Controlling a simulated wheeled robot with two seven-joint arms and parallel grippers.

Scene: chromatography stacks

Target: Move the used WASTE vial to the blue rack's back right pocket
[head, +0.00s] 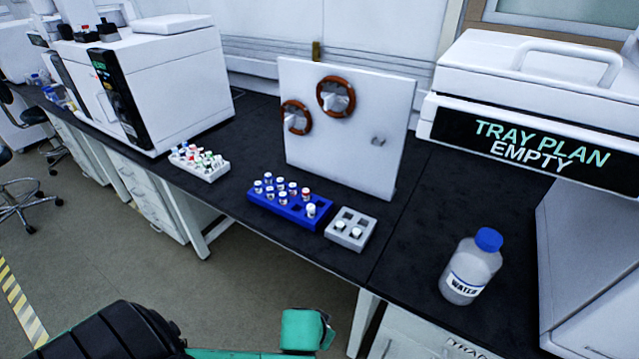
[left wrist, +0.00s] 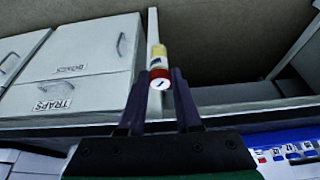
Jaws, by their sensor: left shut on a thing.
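My left gripper (left wrist: 160,80) is shut on a small vial (left wrist: 158,60) with a red cap and a yellow label, its numbered cap end facing the wrist camera. Any WASTE wording on it is not readable. The blue rack (head: 256,199) stands on the black bench in the head view, with vials in most pockets. Its back right end shows no vial standing up, though the pocket is too small to see clearly. Part of the blue rack (left wrist: 308,134) also shows at the lower right of the left wrist view, apart from the held vial. My right gripper is not in view.
A grey rack (head: 346,241) with two vials sits close to the blue rack's right end. A white vial rack (head: 207,174) is to the left. A white upright panel (head: 350,130) stands behind the blue rack. A water bottle (head: 470,272) is at the right.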

